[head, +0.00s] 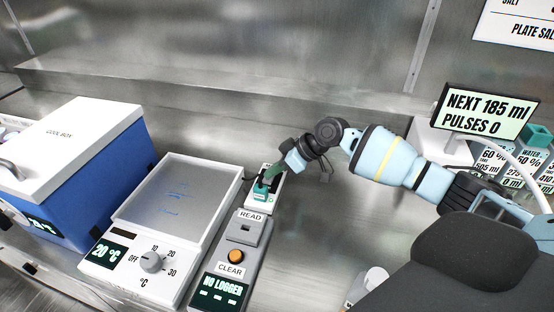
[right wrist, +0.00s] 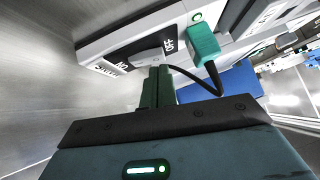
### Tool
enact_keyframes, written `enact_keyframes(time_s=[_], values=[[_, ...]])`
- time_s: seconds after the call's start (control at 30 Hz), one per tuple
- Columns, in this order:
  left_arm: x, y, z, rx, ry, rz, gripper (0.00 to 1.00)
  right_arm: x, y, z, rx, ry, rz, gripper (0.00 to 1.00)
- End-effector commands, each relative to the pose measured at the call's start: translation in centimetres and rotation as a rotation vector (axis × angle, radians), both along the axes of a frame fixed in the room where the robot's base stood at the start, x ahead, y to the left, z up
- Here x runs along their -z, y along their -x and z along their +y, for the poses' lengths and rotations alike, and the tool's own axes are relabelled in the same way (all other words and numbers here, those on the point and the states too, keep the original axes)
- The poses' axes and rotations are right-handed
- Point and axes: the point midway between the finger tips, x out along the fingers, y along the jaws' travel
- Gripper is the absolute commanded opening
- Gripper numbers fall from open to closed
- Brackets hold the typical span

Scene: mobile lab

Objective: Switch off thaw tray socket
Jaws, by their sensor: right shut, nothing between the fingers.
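The white socket box (head: 264,187) stands behind the logger reader, with a teal plug (head: 261,190) in it. In the right wrist view the socket (right wrist: 120,48) shows a grey rocker switch (right wrist: 146,55) between ON and OFF marks. The teal plug (right wrist: 203,42) with its black cable sits beside it, near a small green light (right wrist: 197,17). My right gripper (head: 272,172) is shut and empty, its green fingertips (right wrist: 157,75) right at the rocker; I cannot tell whether they touch it. The thaw tray (head: 178,200) reads 20 °C. My left gripper is not in view.
The grey reader (head: 241,232) with READ and CLEAR labels and a NO LOGGER display stands in front of the socket. A blue cool box (head: 85,165) is at left. A dispenser display (head: 487,115) stands at right. The steel bench behind is clear.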

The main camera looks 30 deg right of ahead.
Motion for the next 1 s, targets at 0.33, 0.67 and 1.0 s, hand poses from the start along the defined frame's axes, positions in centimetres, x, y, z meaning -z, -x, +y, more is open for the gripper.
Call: enact_keyframes(time_s=[0.33,0.67,1.0], values=[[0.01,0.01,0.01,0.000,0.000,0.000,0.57,0.46,0.07,0.07,-0.001,0.000,-0.001,0.00],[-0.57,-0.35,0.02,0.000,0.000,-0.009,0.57,0.88,0.21,0.23,0.002,0.050,-0.046,0.00],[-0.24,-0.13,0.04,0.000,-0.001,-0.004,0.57,1.17,0.10,0.05,0.000,0.049,-0.040,0.00]])
